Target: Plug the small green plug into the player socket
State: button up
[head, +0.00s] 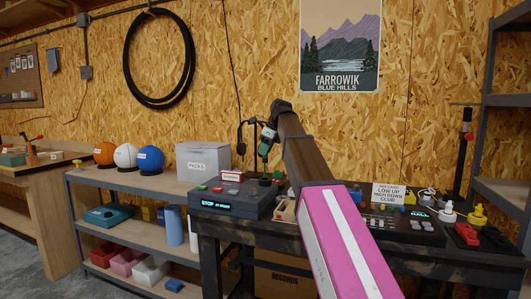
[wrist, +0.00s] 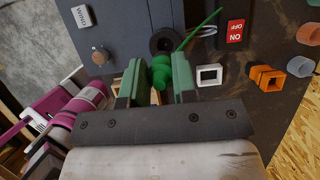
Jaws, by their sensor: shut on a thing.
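The small green plug (wrist: 160,72) is between my gripper's (wrist: 158,88) two green-grey fingers in the wrist view, and the gripper is shut on it. A thin green cable (wrist: 205,30) runs from it toward the upper right. A black round socket-like ring (wrist: 164,42) lies just beyond the plug's tip, at the edge of a blue-grey box (wrist: 120,30); I cannot tell whether plug and ring touch. In the head view my gripper (head: 265,145) is above the right part of the dark box marked STOP (head: 225,203). The plug is too small to make out there.
A white square socket (wrist: 209,75), an orange one (wrist: 267,77) and a red ON/OFF plate (wrist: 236,31) lie to the right in the wrist view. A white box (head: 203,160) and coloured balls (head: 125,155) stand left. A crowded panel (head: 410,228) lies right.

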aim_at(267, 157)
jog(key=shift+f, duration=2.9)
jog(key=shift+f, duration=1.5)
jog(key=o, duration=1)
jog(key=v, duration=1)
jog(key=shift+r, duration=0.35)
jog(key=shift+d, duration=0.1)
